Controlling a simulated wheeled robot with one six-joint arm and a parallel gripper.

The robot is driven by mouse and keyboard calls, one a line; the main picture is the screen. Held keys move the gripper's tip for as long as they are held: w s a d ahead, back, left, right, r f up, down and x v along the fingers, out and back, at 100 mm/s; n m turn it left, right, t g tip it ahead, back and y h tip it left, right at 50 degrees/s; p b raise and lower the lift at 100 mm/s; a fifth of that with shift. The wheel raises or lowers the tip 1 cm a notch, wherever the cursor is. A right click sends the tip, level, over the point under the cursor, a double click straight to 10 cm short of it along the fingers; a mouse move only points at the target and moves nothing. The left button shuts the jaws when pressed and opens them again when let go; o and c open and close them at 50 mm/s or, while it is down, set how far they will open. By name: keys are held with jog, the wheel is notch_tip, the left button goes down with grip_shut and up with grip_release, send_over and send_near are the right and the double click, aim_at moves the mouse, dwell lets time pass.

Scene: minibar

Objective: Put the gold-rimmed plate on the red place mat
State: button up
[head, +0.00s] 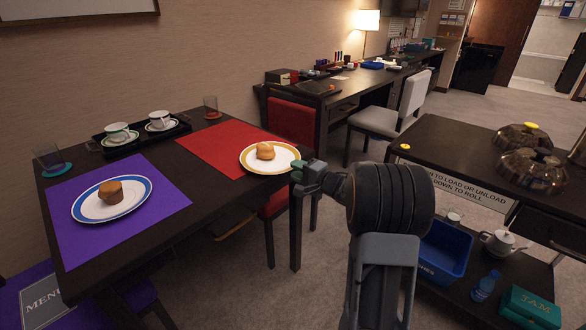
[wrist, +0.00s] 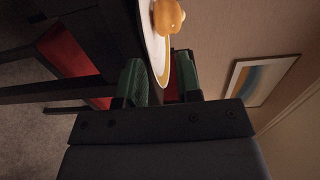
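The gold-rimmed plate (head: 246,159) is white with a yellow-gold band and carries a round bun (head: 265,151). It lies over the right end of the red place mat (head: 212,143), and its right side reaches past the mat toward the table edge. My gripper (head: 298,172) is at the plate's right rim. In the wrist view, the rim of the plate (wrist: 161,66) is between my two green fingers (wrist: 160,84), which stand apart with a gap around it. The plate looks about level; the mat under it is hidden.
A blue-rimmed plate (head: 82,209) with a muffin sits on a purple mat (head: 167,198) at the left. A tray (head: 125,150) with two cups and a glass (head: 211,107) stand behind. A red chair (head: 292,121) is beyond the table; a dark cart (head: 455,140) is at the right.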

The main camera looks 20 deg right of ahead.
jog(key=p+v, duration=0.2)
jog(key=v, duration=0.7)
jog(key=s+a+f+n+g+h, duration=0.2)
jog(key=s+a+n+g+h, duration=0.5)
jog(key=s+a+n+g, duration=0.5)
jog(key=s+a+g, duration=0.1)
jog(key=s+a, duration=0.4)
jog(key=s, duration=0.2)
jog(key=shift+s+f+n+h, duration=0.3)
jog(key=shift+s+n+h, duration=0.05)
jog(key=shift+n+h, duration=0.05)
jog(key=shift+c, duration=0.5)
jog(key=shift+c, duration=1.2)
